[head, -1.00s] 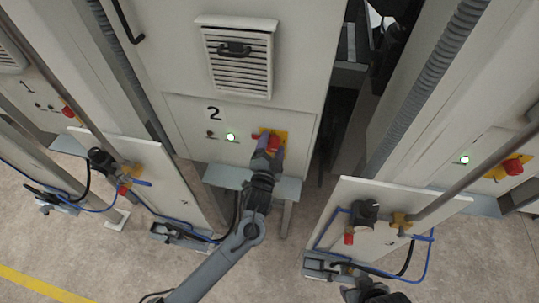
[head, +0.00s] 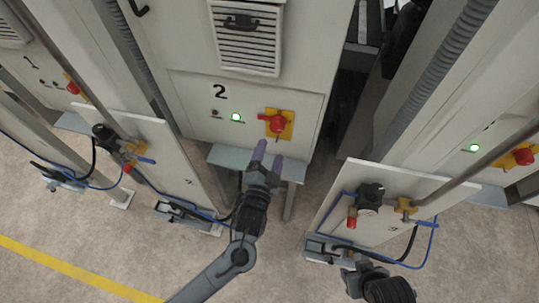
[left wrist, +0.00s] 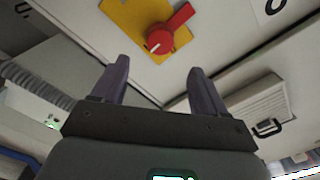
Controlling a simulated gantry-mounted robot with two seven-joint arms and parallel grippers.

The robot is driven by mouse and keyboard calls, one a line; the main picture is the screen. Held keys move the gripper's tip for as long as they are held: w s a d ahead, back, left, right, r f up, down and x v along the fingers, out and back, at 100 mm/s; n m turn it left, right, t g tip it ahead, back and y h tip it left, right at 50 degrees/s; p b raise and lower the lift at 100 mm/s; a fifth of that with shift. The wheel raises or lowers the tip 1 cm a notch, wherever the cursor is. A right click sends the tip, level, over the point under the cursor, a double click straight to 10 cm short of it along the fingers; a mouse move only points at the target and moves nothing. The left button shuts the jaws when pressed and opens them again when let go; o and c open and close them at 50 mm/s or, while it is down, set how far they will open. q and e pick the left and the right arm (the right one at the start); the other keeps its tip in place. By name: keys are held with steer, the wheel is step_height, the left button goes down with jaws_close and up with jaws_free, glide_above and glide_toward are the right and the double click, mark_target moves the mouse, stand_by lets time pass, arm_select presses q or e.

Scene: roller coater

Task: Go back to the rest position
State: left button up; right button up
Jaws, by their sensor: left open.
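My left gripper (head: 267,162) is open and empty in front of cabinet 2, below its red rotary switch (head: 275,122) on a yellow plate. The switch handle points left in the head view. The gripper's two purple fingers are apart from the switch, and they show spread in the left wrist view (left wrist: 159,85), with the red switch (left wrist: 160,37) beyond them. My right gripper is not clearly in view; a dark part of my right arm (head: 385,285) shows at the bottom right edge.
A grey shelf (head: 228,158) juts from cabinet 2 beside my left gripper. White panels with valves and blue hoses stand left (head: 165,135) and right (head: 345,185). A green lamp (head: 236,117) is lit on cabinet 2. Open floor (head: 110,235) lies at the lower left.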

stand_by(0.3)
arm_select(q)
steer(key=s+a+f+n+g+y+p, duration=0.1)
steer(key=s+a+f+g+p, duration=0.15)
steer(key=s+f+p, duration=0.2)
steer(key=s+a+r+n+g+y+p, duration=0.1)
steer(key=s+a+r+n+g+p, duration=0.1)
steer(key=s+a, duration=0.4)
steer(key=s+a+r+n+g+p, duration=0.2)
steer(key=s+a+n+g+p, duration=0.1)
steer(key=s, duration=0.7)
steer(key=s+a+r+n+g+y+p, duration=0.1)
steer(key=s+a+r+n+g+p, duration=0.1)
steer(key=s+a+n+g, duration=0.2)
steer(key=shift+s+a+r+g+y, duration=0.3)
steer(key=shift+s+a+g, duration=0.85)
steer(key=shift+s+a, duration=1.05)
steer(key=shift+w+a, duration=0.15)
